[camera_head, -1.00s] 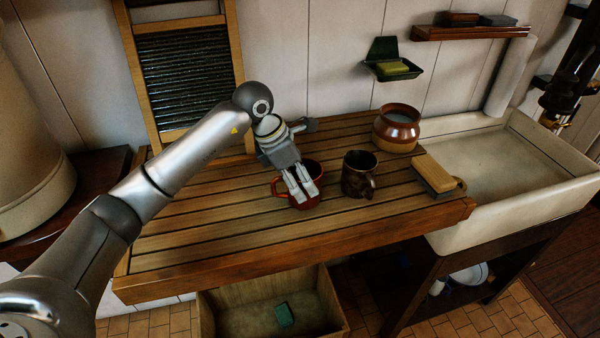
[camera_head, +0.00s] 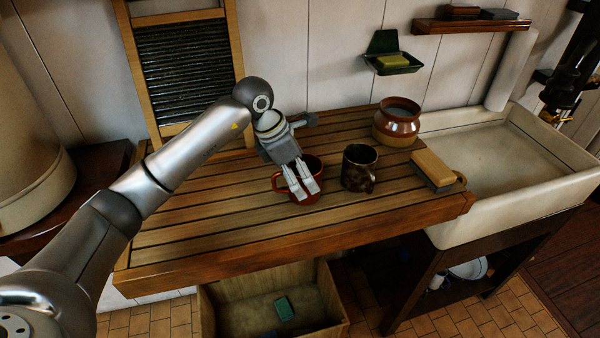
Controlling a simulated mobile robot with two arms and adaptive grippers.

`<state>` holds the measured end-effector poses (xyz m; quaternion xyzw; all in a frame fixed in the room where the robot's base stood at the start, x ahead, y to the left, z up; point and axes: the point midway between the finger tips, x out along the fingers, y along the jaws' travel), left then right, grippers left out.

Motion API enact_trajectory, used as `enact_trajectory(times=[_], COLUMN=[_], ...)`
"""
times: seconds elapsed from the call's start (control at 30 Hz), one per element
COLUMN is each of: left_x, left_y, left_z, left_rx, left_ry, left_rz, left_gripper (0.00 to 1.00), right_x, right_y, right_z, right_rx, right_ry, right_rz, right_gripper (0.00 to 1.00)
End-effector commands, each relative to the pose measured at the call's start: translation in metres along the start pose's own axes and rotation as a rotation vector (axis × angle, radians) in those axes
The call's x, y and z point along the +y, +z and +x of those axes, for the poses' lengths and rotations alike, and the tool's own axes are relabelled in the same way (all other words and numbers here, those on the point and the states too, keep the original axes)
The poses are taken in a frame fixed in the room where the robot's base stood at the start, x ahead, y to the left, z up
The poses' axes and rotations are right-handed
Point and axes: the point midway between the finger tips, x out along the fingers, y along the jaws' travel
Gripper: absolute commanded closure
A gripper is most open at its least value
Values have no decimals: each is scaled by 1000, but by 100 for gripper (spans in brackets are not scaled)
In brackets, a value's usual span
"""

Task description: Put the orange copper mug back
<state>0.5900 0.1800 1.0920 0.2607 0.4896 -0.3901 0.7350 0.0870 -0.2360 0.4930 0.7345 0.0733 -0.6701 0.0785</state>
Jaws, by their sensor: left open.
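The orange-red copper mug (camera_head: 281,184) stands on the slatted wooden draining board (camera_head: 215,225), its handle to the left. My left gripper (camera_head: 307,193) is open, with its fingers reaching down over the mug and covering part of it. I cannot tell whether the fingers touch the mug or are inside its rim. A dark brown mug (camera_head: 359,170) stands just to the right. My right gripper is not in view.
A brown crock (camera_head: 397,123) stands at the back right, with a scrubbing brush (camera_head: 434,170) in front. A white sink (camera_head: 510,155) lies to the right. A wooden crate (camera_head: 250,311) sits below. The board's left front is clear.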

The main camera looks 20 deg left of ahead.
Motion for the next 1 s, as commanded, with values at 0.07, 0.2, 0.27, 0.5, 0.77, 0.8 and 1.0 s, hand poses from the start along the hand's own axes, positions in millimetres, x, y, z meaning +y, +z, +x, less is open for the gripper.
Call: enact_trajectory(times=[0.07, 0.2, 0.27, 0.5, 0.77, 0.8, 1.0], left_x=[1, 1, 2, 1, 0, 0, 0], left_y=[0, 0, 0, 0, 0, 0, 0], left_z=[-6, -32, -45, -95, -120, -121, -122], left_rx=[-1, -4, -3, -3, 0, 0, 0], left_ry=[3, 6, 6, 3, 1, 0, 0], left_rz=[0, 2, 1, 0, 0, 0, 0], left_gripper=[11, 11, 11, 11, 11, 11, 11], right_x=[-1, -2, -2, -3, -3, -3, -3], right_y=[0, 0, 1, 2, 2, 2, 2], right_z=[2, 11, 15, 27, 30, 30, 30], right_rx=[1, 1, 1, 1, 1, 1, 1], right_ry=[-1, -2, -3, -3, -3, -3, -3], right_rz=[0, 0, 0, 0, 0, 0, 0], right_gripper=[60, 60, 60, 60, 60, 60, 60])
